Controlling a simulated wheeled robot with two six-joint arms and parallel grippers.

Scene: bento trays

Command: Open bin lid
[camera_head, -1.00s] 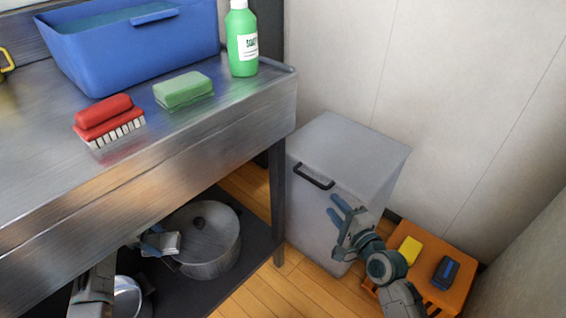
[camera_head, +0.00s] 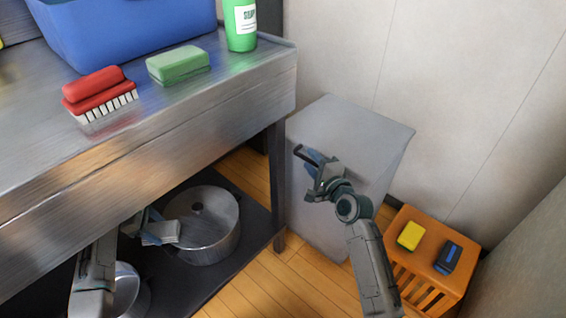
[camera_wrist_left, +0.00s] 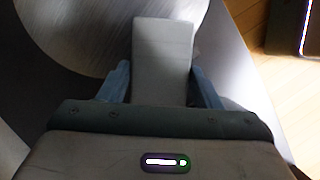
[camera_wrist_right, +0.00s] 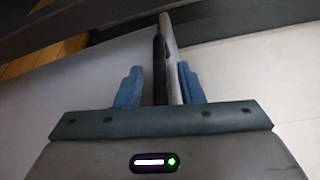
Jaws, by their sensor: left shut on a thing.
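The light-grey bin (camera_head: 365,150) stands on the floor right of the counter, its flat lid (camera_head: 350,122) looking shut. Its black handle (camera_head: 302,155) is on the upper front, mostly hidden by my right gripper (camera_head: 318,175). In the right wrist view the black handle (camera_wrist_right: 160,68) and a thin pale edge beside it lie between the open fingers of my right gripper (camera_wrist_right: 160,85); a gap shows at the left finger. My left gripper (camera_head: 145,228) is shut on a pale grey block (camera_head: 161,233), also seen in the left wrist view (camera_wrist_left: 163,60), above the lower shelf.
A lidded metal pot (camera_head: 212,235) stands on the dark shelf (camera_head: 250,215) beside my left gripper. An orange slatted crate (camera_head: 418,262) with a yellow block and a dark blue item stands right of the bin. The steel counter (camera_head: 160,120) overhangs the shelf.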

